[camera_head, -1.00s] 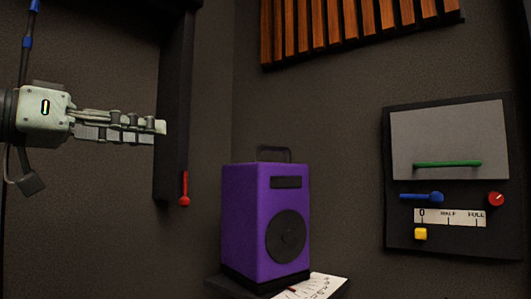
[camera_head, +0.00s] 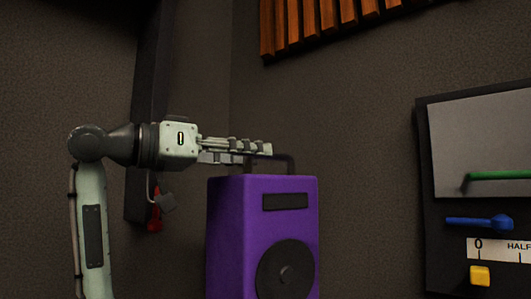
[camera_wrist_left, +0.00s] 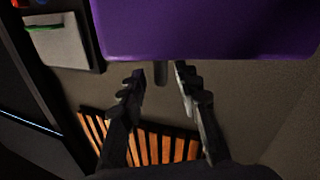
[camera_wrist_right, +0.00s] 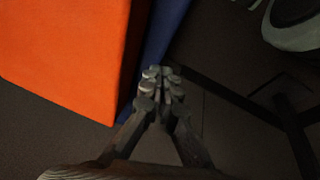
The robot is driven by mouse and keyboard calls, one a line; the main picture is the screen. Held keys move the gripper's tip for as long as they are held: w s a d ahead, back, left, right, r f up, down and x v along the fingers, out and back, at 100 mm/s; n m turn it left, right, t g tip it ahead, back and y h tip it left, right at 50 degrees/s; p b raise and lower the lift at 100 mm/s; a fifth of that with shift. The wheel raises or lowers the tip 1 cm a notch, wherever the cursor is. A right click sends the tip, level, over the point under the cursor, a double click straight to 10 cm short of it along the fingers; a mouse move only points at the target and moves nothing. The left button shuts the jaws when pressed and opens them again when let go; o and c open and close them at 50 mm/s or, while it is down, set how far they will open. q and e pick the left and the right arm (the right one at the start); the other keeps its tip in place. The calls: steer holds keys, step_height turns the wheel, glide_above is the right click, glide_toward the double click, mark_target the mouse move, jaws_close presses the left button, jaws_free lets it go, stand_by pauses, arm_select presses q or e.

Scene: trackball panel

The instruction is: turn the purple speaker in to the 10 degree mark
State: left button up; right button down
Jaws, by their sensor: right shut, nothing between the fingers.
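The purple speaker (camera_head: 235,240) stands upright in the head view, with a dark round cone and a dark handle (camera_head: 291,165) on top. Its lower part and the white scale under it are out of the picture. My left gripper (camera_head: 268,148) is level with the top of the handle, its fingers reaching across it. In the left wrist view the fingers (camera_wrist_left: 160,82) are apart, and the handle (camera_wrist_left: 160,73) shows between their tips beside the purple body (camera_wrist_left: 205,28). I cannot tell whether they touch. My right gripper (camera_wrist_right: 162,82) is shut and empty in the right wrist view.
A panel (camera_head: 428,190) with a green bar, blue lever (camera_head: 478,223) and yellow button (camera_head: 480,276) is at right. A red-ended lever (camera_head: 155,222) hangs behind my left arm. Wooden slats (camera_head: 330,20) are above. An orange block (camera_wrist_right: 65,55) is near my right gripper.

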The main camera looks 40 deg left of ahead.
arm_select(q)
steer(key=shift+x, duration=1.5)
jaws_close()
